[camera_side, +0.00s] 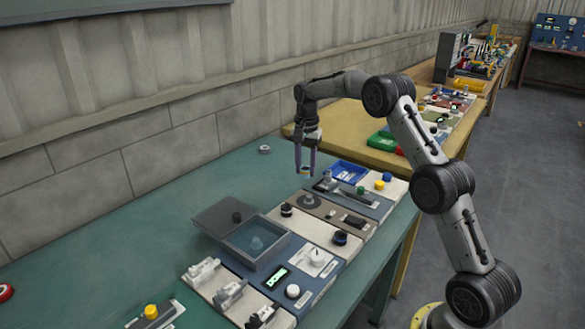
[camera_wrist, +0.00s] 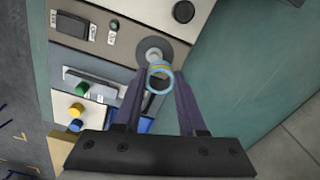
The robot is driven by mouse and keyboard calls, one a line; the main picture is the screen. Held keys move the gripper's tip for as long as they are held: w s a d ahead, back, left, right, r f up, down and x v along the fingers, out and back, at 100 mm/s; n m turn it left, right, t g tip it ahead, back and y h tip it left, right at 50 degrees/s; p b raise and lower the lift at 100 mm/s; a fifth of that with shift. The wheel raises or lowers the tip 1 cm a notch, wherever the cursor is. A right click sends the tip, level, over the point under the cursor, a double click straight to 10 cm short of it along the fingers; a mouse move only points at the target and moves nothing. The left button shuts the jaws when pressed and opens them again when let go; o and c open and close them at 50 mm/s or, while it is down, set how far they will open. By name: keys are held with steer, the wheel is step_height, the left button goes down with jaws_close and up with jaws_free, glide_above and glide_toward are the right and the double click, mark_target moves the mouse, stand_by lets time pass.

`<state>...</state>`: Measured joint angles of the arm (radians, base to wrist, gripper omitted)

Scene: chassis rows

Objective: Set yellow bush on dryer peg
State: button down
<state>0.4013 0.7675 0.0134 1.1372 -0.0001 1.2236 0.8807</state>
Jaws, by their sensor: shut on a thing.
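My gripper (camera_side: 305,173) is shut on a small ring, the yellow bush (camera_side: 304,170), and holds it in the air above the bench. In the wrist view the bush (camera_wrist: 160,78) shows a yellow and light-blue rim between the fingertips of my gripper (camera_wrist: 160,80). A round grey base with a short post (camera_side: 310,200) lies below it; the bush partly overlaps this base (camera_wrist: 153,48) in the wrist view. No label tells which post is the dryer peg.
Panels with knobs, switches and clamps (camera_side: 230,293) line the bench. A blue tray (camera_side: 349,171) and a panel with yellow and blue knobs (camera_side: 383,181) lie right of my gripper. The green bench top (camera_side: 130,225) is mostly clear towards the wall.

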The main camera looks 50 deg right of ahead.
mark_target(309, 196)
steer(key=shift+s+d+f, duration=0.35)
steer(key=shift+d+f, duration=0.3)
steer(key=shift+d, duration=0.05)
steer(key=shift+f, duration=3.85)
steer(key=shift+c, duration=2)
jaws_free()
step_height(309, 196, up, 14)
steer(key=shift+f, duration=0.1)
